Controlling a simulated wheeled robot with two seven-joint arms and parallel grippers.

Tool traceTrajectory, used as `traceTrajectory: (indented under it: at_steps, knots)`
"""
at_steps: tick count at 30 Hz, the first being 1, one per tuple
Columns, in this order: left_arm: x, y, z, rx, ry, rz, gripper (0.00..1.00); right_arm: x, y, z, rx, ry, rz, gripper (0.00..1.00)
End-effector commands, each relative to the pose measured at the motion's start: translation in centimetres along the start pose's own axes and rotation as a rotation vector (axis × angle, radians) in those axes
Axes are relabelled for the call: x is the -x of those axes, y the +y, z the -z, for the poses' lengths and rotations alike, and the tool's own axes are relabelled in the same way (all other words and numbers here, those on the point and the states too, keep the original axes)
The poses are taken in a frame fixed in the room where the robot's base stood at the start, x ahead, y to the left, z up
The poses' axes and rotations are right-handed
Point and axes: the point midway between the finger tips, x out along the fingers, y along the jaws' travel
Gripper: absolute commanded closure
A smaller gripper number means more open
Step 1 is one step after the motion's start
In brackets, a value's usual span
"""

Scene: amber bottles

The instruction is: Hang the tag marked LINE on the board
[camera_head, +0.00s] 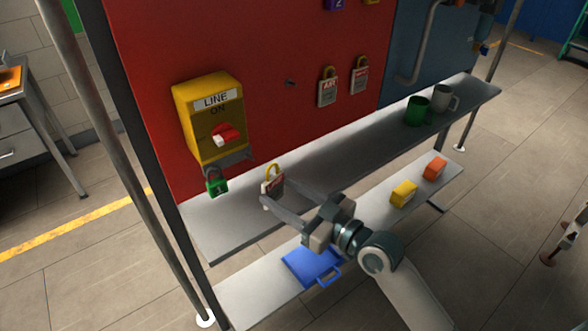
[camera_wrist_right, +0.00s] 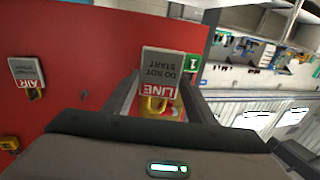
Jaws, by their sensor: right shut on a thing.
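A small dark peg (camera_head: 291,83) sticks out of the board, bare, left of two hanging tags, one marked AIR (camera_head: 327,91) and another (camera_head: 360,79). My left gripper is not in view.
Green (camera_head: 417,111) and grey (camera_head: 442,98) mugs stand on the upper shelf (camera_head: 330,150). Blue (camera_head: 310,265), yellow (camera_head: 403,193) and orange (camera_head: 434,167) items lie below.

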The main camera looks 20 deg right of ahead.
Motion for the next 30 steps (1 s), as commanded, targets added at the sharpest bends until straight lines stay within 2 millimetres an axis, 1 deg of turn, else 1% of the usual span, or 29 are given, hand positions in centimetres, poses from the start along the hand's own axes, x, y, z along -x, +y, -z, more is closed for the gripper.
traceTrajectory:
  at_steps: [1, 5, 20, 30]
  knots:
    - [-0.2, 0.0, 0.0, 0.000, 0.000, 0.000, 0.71, 0.2, -0.6, -0.2, -0.003, 0.002, 0.006, 0.71]
    - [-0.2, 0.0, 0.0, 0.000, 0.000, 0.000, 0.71, 0.5, -1.1, -0.2, -0.001, 0.005, 0.013, 0.71]
    - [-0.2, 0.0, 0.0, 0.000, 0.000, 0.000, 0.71, 0.3, -1.0, -0.3, -0.001, 0.004, 0.013, 0.71]
    - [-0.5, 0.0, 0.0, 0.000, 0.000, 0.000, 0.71, -0.9, -0.7, -0.4, -0.001, 0.005, 0.012, 0.71]
